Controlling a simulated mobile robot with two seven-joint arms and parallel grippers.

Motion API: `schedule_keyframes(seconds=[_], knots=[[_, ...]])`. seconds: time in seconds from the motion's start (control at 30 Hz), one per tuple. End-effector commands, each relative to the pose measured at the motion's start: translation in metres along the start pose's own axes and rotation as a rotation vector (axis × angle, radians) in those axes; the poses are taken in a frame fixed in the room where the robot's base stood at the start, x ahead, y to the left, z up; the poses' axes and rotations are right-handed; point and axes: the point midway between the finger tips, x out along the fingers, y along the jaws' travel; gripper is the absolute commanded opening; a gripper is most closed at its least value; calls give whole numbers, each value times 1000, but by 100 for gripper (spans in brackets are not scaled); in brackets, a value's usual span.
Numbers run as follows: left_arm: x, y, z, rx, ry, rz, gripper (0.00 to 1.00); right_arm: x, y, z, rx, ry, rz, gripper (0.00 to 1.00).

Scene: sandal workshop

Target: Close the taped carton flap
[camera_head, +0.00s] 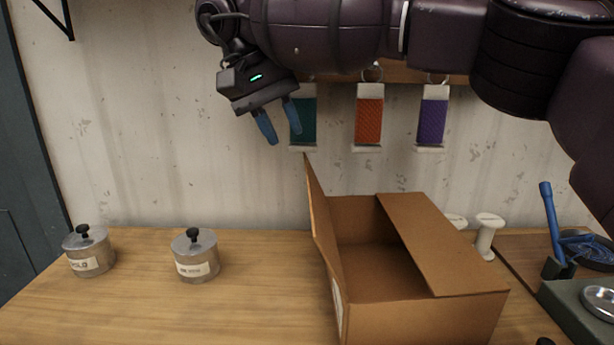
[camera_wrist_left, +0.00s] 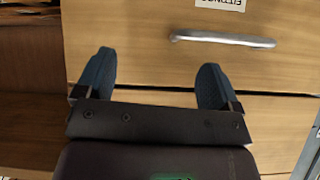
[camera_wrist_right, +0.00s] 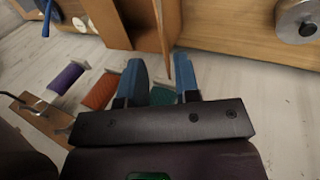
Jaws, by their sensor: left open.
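An open brown carton (camera_head: 400,322) stands on the bench in the head view. Its left flap (camera_head: 319,215) stands up, nearly upright and seen almost edge-on. Its right flap (camera_head: 447,246) slopes inward over part of the opening. A pale patch shows low on the left side; I cannot tell if it is tape. My right gripper (camera_head: 284,138) is open and empty, above and left of the upright flap, apart from it. In the right wrist view, a flap edge (camera_wrist_right: 168,40) shows beyond the gap between the fingers. My left gripper (camera_wrist_left: 156,82) is open and empty, facing drawers.
Two lidded metal tins (camera_head: 195,257) (camera_head: 89,252) stand left of the carton. White spools (camera_head: 487,236) and a green device (camera_head: 590,305) are at right. Coloured straps (camera_head: 369,118) hang on the wall behind. A drawer handle (camera_wrist_left: 222,39) shows near my left gripper. The bench between tins and carton is clear.

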Motion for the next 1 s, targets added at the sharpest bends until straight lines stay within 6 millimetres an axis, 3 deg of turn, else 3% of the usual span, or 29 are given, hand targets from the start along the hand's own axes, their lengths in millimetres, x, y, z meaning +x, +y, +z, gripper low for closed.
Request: schedule_keyframes(seconds=[0.17,0.7,1.0], knots=[[0,0,6,-1,-13,0,88,14,0,-1,-2,-2,5,30],[3,2,14,-2,-27,3,88,96,0,0,-1,-1,3,30],[4,2,12,-1,-22,3,88,107,1,0,0,1,2,30]])
